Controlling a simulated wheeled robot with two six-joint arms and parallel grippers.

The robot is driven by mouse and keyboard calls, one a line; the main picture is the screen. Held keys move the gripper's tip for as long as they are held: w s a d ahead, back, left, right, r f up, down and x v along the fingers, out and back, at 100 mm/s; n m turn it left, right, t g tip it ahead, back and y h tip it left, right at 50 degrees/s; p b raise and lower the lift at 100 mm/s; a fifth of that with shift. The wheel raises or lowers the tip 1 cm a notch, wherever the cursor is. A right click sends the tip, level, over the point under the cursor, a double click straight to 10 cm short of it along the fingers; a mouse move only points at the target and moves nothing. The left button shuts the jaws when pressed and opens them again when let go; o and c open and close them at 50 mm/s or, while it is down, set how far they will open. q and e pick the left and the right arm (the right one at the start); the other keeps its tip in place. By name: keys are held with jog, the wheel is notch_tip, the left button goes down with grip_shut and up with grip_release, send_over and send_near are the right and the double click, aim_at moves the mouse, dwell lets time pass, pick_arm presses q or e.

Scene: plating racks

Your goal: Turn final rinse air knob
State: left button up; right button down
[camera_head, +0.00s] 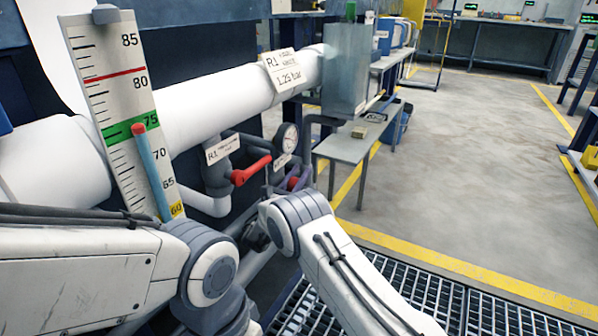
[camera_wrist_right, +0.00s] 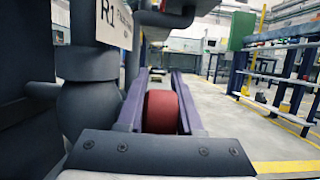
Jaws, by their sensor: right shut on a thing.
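A round red knob (camera_head: 293,184) sits below a pressure gauge on the pipework in the head view. My right gripper (camera_head: 288,174) is around it, with a purple finger on either side. In the right wrist view the red knob (camera_wrist_right: 162,111) lies between the two fingers of my right gripper (camera_wrist_right: 158,78), which is shut on it. The pipe side of the knob is hidden. My left arm comes in from the left in the head view; its gripper does not show.
A red lever valve (camera_head: 251,171) with an R1 label (camera_head: 222,148) is just left of the knob. The round gauge (camera_head: 287,138) is above. A white pipe (camera_head: 215,105) and a scale board (camera_head: 112,100) stand at left. A grey table (camera_head: 345,147) is to the right; open floor lies beyond.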

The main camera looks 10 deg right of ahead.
jog(key=g+y+p, duration=0.1)
jog(key=p, duration=0.1)
jog(key=f+g+y+p, duration=0.1)
jog(key=p, duration=0.1)
jog(key=g+y+p, duration=0.1)
jog(key=g+p, duration=0.1)
jog(key=shift+w+d+f+p, duration=0.15)
jog(key=shift+w+f+p, duration=0.15)
jog(key=shift+p, duration=0.1)
jog(key=c, duration=0.8)
grip_release()
jog(key=shift+c, duration=0.2)
